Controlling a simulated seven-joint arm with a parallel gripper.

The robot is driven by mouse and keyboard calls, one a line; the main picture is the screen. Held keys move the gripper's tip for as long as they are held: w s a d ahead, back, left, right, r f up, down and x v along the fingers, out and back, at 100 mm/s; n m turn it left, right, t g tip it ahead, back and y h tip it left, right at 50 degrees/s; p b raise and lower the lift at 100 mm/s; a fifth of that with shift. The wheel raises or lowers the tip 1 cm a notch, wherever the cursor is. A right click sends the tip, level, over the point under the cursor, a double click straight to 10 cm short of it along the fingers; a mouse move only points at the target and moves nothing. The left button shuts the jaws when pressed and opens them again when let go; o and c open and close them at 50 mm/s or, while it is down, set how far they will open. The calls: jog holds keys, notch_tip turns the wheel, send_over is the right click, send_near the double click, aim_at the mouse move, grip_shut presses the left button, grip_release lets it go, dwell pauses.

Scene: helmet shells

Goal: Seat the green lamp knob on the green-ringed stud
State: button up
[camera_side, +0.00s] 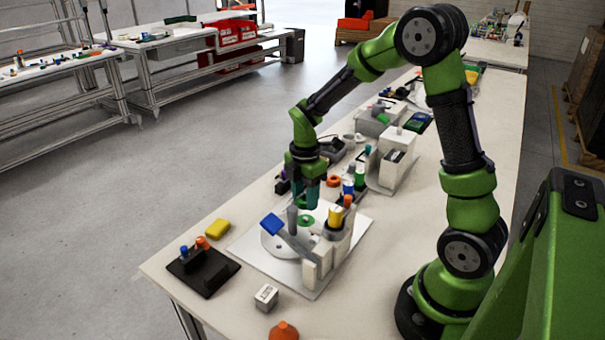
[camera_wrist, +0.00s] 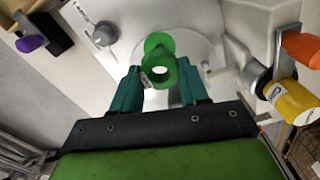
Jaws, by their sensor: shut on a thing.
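The green lamp knob (camera_wrist: 175,76) is between the two teal fingers of my gripper (camera_wrist: 160,90) in the wrist view, with a pale hole in its near end. My gripper (camera_side: 311,200) points down over the white fixture in the side view, shut on the knob, which the fingers mostly hide there. A green ring (camera_side: 306,221) lies on the fixture's round plate, just below the fingertips. Green also shows behind the knob in the wrist view (camera_wrist: 157,40). The stud itself is hidden, and I cannot tell whether the knob touches it.
A grey post (camera_side: 292,220), a tilted blue-ended part (camera_side: 272,224) and a yellow cylinder (camera_side: 335,217) stand close around the ring. The table's right side is clearer.

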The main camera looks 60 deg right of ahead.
aim_at(305, 218)
jog(key=shift+f, duration=2.5)
jog(key=shift+f, duration=0.1)
jog(key=o, duration=1)
notch_tip(305, 218, up, 11)
jog(key=shift+s+a+r+m+t+y, duration=0.35)
jog(key=shift+s+a+r+m+t, duration=0.85)
jog(key=shift+s+a+r+m, duration=1.4)
jog(key=shift+s+a+r+m+t+y, duration=0.3)
jog(key=shift+s+a+r+m+t, duration=1.2)
jog(key=shift+m, duration=2.25)
jog(key=shift+s+a+r+m+t+y, duration=0.35)
jog(key=shift+s+a+r+m+t, duration=0.55)
jog(key=shift+s+a+r+m, duration=1.35)
